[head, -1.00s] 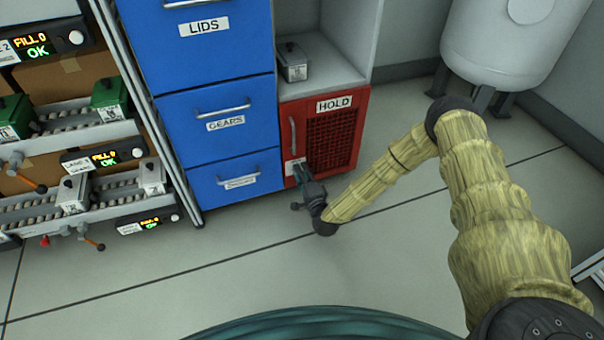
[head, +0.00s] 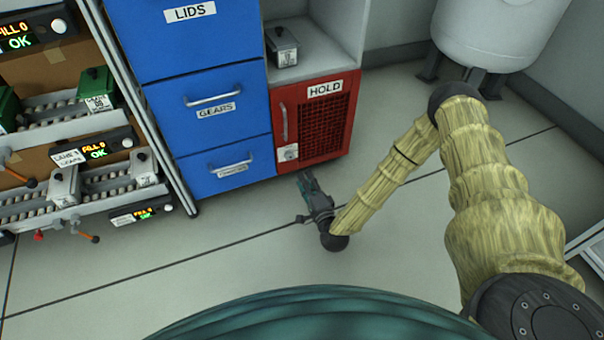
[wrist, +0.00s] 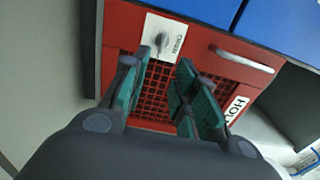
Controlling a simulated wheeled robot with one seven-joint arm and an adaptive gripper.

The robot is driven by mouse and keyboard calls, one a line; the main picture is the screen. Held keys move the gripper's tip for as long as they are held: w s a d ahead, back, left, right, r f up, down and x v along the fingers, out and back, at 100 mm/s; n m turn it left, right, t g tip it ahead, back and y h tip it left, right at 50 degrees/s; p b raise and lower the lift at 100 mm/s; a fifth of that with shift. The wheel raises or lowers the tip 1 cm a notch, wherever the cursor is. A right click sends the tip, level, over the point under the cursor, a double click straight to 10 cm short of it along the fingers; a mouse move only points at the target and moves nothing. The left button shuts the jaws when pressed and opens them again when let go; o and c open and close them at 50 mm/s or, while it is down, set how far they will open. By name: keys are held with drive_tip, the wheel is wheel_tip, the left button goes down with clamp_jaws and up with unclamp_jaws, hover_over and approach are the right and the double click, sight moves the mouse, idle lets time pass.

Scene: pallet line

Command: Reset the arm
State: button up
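My gripper (head: 306,180) is low over the floor, in front of the red HOLD cabinet (head: 338,120) and apart from it. In the wrist view, its two teal-padded fingers (wrist: 157,98) stand apart with nothing between them. The red door (wrist: 120,32) fills the space ahead of the fingers, with its small white latch plate and knob (wrist: 163,38) and its silver handle (wrist: 243,60). The door looks closed. My arm reaches down from the right side of the head view.
Blue drawers (head: 210,100) stand left of the red cabinet. A grey box (head: 282,46) sits on the shelf above it. Roller lanes (head: 75,200) with several boxes are at the far left. A white tank (head: 490,30) stands at the back right. The floor around my gripper is clear.

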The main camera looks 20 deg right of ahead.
drive_tip(key=shift+s, duration=0.5)
drive_tip(key=s+a+f+n+g+y+p, duration=0.1)
drive_tip(key=s+a+f+n+g+y, duration=0.15)
drive_tip(key=s+a+n+g, duration=0.45)
drive_tip(key=s+a+f+n+g+y+p, duration=0.1)
drive_tip(key=s+a+f+n+g+p, duration=0.3)
drive_tip(key=s, duration=0.6)
drive_tip(key=s+d+r+n+g+h, duration=0.25)
drive_tip(key=s+d+r+g, duration=0.2)
drive_tip(key=s, duration=0.55)
drive_tip(key=s+d+r+n+g+h, duration=0.25)
drive_tip(key=s+d+r+n, duration=0.2)
drive_tip(key=s, duration=0.55)
wheel_tip(320, 180, up, 36)
drive_tip(key=p, duration=3.7)
drive_tip(key=shift+d+f+m+y, duration=0.15)
drive_tip(key=shift+m+y, duration=0.15)
drive_tip(key=shift+y, duration=0.15)
drive_tip(key=shift+w, duration=0.1)
